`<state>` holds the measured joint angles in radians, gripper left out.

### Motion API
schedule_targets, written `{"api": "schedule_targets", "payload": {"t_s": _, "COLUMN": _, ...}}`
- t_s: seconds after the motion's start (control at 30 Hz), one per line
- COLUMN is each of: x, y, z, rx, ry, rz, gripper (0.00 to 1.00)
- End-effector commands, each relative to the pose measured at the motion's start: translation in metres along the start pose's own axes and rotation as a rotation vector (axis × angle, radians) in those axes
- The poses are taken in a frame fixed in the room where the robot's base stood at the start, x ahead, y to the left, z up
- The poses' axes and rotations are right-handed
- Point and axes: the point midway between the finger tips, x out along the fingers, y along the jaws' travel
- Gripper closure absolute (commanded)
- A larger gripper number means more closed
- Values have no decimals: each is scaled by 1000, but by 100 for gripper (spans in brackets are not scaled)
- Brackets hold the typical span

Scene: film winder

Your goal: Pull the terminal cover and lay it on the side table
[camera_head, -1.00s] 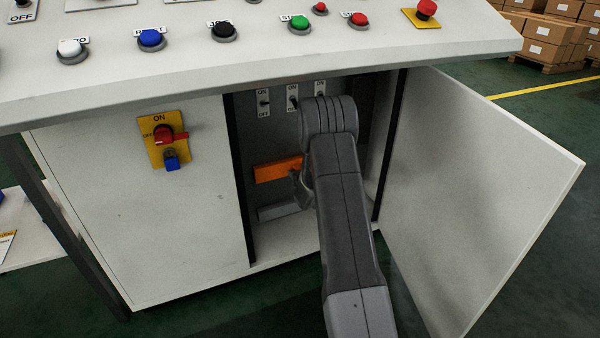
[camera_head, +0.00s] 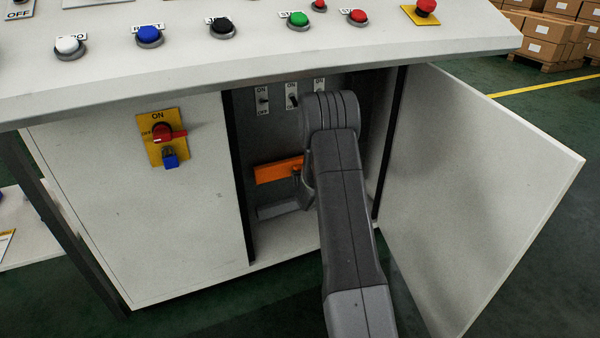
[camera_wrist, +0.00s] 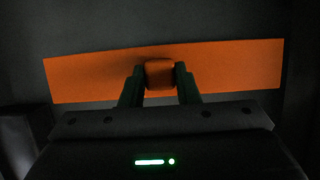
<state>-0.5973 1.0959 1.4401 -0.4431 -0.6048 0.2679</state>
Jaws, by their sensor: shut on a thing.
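The orange terminal cover (camera_head: 276,171) is inside the open cabinet, against its back panel, above a grey strip. In the wrist view the cover (camera_wrist: 230,67) is a wide orange plate with a small block-shaped knob (camera_wrist: 159,73) at its middle. My gripper (camera_wrist: 160,80) has one finger on each side of this knob and is shut on it. In the head view my arm hides the right end of the cover and most of my gripper. The cover looks slightly tilted in the wrist view; I cannot tell whether it is clear of the panel.
The cabinet door (camera_head: 480,190) stands open on the right. Small ON/OFF switches (camera_head: 263,100) sit above the cover. A red rotary switch with a blue padlock (camera_head: 165,142) is on the left panel. A white side table (camera_head: 25,232) shows at the left edge.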

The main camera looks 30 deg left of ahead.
Motion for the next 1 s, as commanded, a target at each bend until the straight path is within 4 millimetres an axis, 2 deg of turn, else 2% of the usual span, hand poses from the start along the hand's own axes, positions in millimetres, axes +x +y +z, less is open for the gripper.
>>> {"api": "schedule_targets", "payload": {"t_s": 1.0, "x": -19, "y": 0, "z": 8, "rx": 0, "ry": 1, "rz": 0, "gripper": 99}}
